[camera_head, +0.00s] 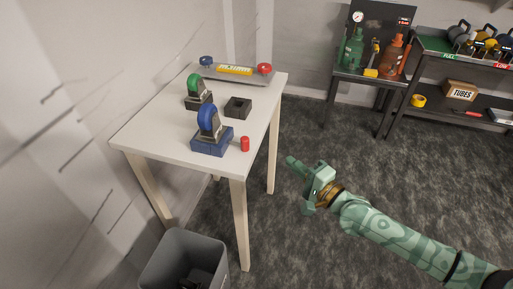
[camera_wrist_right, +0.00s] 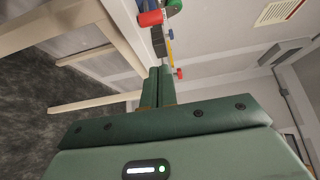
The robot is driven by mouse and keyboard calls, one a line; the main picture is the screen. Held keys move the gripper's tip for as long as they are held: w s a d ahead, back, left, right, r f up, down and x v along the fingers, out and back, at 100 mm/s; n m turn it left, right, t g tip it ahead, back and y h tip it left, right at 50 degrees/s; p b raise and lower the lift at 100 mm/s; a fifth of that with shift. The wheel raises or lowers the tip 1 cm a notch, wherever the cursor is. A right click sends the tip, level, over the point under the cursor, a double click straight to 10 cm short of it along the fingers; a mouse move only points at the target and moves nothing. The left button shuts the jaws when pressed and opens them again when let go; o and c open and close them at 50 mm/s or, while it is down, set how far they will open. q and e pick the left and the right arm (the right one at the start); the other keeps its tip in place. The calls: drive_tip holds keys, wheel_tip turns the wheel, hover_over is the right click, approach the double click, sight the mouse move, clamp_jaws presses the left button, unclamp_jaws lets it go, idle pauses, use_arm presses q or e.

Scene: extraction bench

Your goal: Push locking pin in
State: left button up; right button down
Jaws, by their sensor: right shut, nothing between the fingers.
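A small red cylinder (camera_head: 245,144), which may be the locking pin, stands at the white table's front right corner. It also shows at the top of the right wrist view (camera_wrist_right: 150,18). Just left of it is a blue ring-topped device (camera_head: 208,122) on a blue base (camera_head: 212,141). My right gripper (camera_head: 291,161) is shut and empty, off the table's right side and apart from everything. Its closed fingers (camera_wrist_right: 158,86) point toward the table items in the wrist view. My left gripper is not in view.
The white table (camera_head: 168,132) also holds a green-topped device (camera_head: 194,90), a dark square block (camera_head: 238,107) and a yellow-labelled bar (camera_head: 234,70) with blue and red knobs. A grey bin (camera_head: 182,246) stands in front. Shelves (camera_head: 460,80) stand back right. The carpet between is clear.

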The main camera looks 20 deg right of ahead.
sight(246, 145)
drive_tip(key=w+a, duration=0.6)
drive_tip(key=w, duration=0.3)
drive_tip(key=shift+a+b, duration=0.35)
drive_tip(key=shift+a, duration=0.05)
drive_tip(key=w+a, duration=0.2)
drive_tip(key=a, duration=0.1)
drive_tip(key=shift+w+a, duration=0.1)
drive_tip(key=shift+a, duration=0.05)
drive_tip(key=shift+r, duration=0.15)
